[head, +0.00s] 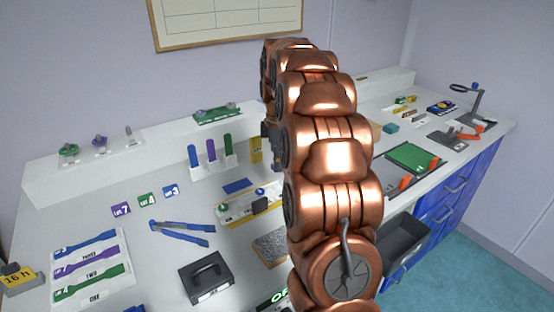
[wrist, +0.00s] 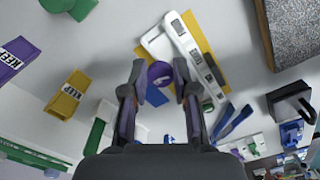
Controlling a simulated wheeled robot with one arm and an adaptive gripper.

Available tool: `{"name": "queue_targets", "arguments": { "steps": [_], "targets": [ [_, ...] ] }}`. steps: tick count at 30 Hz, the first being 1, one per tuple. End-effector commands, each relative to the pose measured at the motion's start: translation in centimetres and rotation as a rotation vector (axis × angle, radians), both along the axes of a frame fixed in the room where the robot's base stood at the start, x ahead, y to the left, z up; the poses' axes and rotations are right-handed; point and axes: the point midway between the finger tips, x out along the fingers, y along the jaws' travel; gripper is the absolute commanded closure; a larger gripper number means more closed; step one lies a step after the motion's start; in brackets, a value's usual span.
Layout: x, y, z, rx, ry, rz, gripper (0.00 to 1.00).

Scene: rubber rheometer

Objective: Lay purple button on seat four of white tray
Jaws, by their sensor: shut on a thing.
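My gripper (wrist: 158,80) is shut on a small round purple button (wrist: 160,73), which sits between its dark fingertips in the wrist view. The head view hides the fingertips and the button behind my copper arm. I cannot tell for certain which thing is the white tray, nor see its seat numbers. A white, long instrument-like piece (wrist: 190,50) with dark windows lies on a yellow strip (wrist: 208,45) just beyond the fingertips.
Blue tongs (head: 182,232), a dark handled block (head: 206,278) and a white card with coloured strips (head: 120,292) lie on the bench. Upright blue, purple and green pieces (head: 210,150) stand near the ledge. A green mat (head: 412,158) lies to the right.

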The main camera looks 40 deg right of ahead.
Motion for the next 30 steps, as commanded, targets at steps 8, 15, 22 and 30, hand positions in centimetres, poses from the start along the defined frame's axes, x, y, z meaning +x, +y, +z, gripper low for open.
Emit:
{"name": "queue_targets", "arguments": {
  "steps": [8, 15, 22, 30],
  "targets": [
    [-0.2, -0.3, -0.6, 0.000, 0.000, -0.003, 0.99],
    [-0.1, -0.3, -2.2, 0.000, -0.001, -0.004, 0.99],
    [-0.2, -0.3, -4.1, 0.001, 0.001, -0.004, 0.99],
    [-0.2, -0.3, -5.4, 0.000, 0.000, -0.004, 0.99]
  ]
}}
